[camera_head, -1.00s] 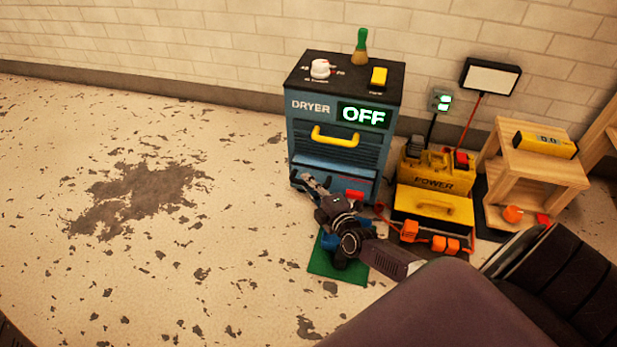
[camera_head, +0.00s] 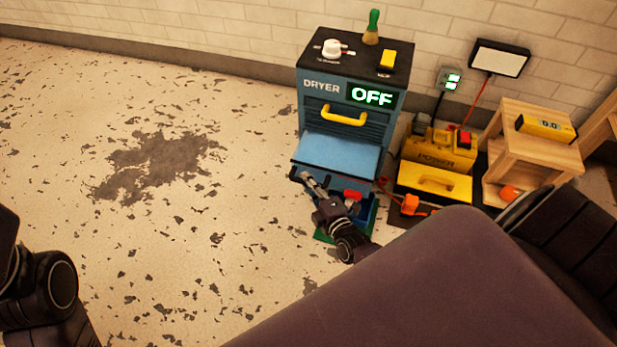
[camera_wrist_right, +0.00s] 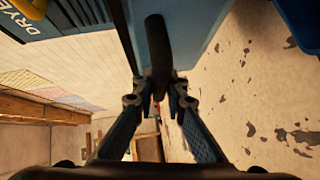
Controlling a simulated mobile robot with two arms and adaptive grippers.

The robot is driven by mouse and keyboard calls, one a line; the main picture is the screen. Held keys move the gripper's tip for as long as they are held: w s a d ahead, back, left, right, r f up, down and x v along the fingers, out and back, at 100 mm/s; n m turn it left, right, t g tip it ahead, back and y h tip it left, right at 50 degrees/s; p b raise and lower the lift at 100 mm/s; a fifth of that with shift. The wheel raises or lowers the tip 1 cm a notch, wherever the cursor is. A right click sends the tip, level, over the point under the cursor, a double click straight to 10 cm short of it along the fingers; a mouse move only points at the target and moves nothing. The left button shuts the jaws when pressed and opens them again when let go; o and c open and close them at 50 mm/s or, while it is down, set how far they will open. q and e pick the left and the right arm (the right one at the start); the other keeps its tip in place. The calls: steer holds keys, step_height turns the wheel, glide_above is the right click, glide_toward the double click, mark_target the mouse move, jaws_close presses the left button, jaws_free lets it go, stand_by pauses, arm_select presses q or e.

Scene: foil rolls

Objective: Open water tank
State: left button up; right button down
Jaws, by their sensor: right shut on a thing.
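The blue dryer cabinet (camera_head: 312,117) stands against the wall, its display reading OFF. Below its slatted front a light blue flat panel (camera_head: 338,155), seemingly the water tank's top, juts out toward me. My right gripper (camera_head: 311,183) is at the left of this panel's lower front. In the right wrist view, my right gripper (camera_wrist_right: 160,90) is shut on a black bar-like handle (camera_wrist_right: 158,40), with the light blue surface (camera_wrist_right: 193,25) beside it. The tank's inside is not visible. My left arm shows at the lower left, but its gripper is out of view.
A green mat (camera_head: 322,237) with a blue bin (camera_head: 369,212) lies below the dryer. The yellow power unit (camera_head: 440,150) and a wooden stand (camera_head: 535,150) are to the right. Open stained floor (camera_head: 220,270) lies to the left.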

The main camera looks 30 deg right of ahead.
steer(key=shift+f, duration=0.1)
steer(key=c, duration=1.9)
jaws_free()
steer(key=shift+c, duration=0.2)
steer(key=s+r, duration=0.2)
steer(key=s, duration=1)
steer(key=shift+a, duration=0.35)
